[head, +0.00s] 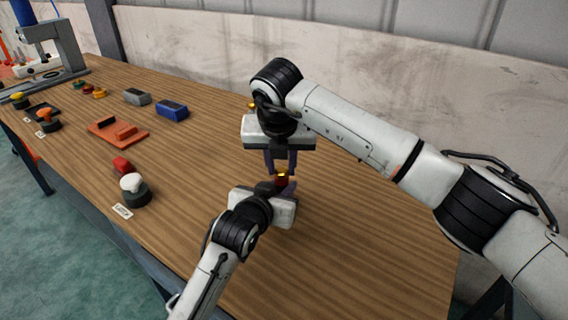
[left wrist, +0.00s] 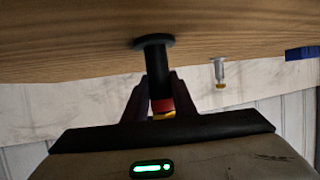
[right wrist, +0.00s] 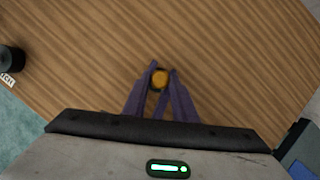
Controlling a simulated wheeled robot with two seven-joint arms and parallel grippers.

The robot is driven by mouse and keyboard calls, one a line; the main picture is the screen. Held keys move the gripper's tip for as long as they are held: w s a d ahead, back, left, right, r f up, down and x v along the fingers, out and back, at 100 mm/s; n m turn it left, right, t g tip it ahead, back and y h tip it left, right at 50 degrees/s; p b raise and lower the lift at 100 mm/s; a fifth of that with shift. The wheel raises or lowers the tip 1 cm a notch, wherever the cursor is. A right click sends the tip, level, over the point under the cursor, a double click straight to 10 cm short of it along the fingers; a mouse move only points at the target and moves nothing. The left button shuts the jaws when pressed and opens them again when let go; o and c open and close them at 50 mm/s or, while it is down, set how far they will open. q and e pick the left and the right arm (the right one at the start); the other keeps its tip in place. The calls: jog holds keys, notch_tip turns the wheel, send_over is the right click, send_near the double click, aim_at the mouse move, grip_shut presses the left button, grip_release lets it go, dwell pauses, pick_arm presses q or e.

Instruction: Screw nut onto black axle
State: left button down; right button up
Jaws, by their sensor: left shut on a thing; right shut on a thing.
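The black axle (left wrist: 156,65) stands upright on its wide round foot on the table, seen upside down in the left wrist view. My left gripper (head: 285,189) is shut on its shaft, with its fingers (left wrist: 163,78) either side of it. A yellow nut (right wrist: 160,79) with a red band (left wrist: 162,105) sits at the axle's top end; it also shows in the head view (head: 282,176). My right gripper (head: 281,170) points down from above and is shut on the yellow nut, its fingers (right wrist: 162,72) on both sides. How far the nut is threaded is hidden.
A silver bolt-like part with a yellow end (left wrist: 219,72) stands behind my right gripper. The table's right side is clear.

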jog(key=m, duration=0.1)
jog(key=m+h, duration=0.1)
jog(key=m, duration=0.2)
jog(key=shift+w+a+m+g+h, duration=0.1)
jog(key=shift+a+m+g+h, duration=0.2)
jog(key=shift+a+h, duration=0.1)
jog(key=shift+m+h, duration=0.5)
jog(key=shift+m, duration=0.9)
jog(key=o, duration=1)
jog(key=shift+o, duration=0.2)
jog(key=shift+r, duration=2.25)
jog(key=shift+o, duration=0.2)
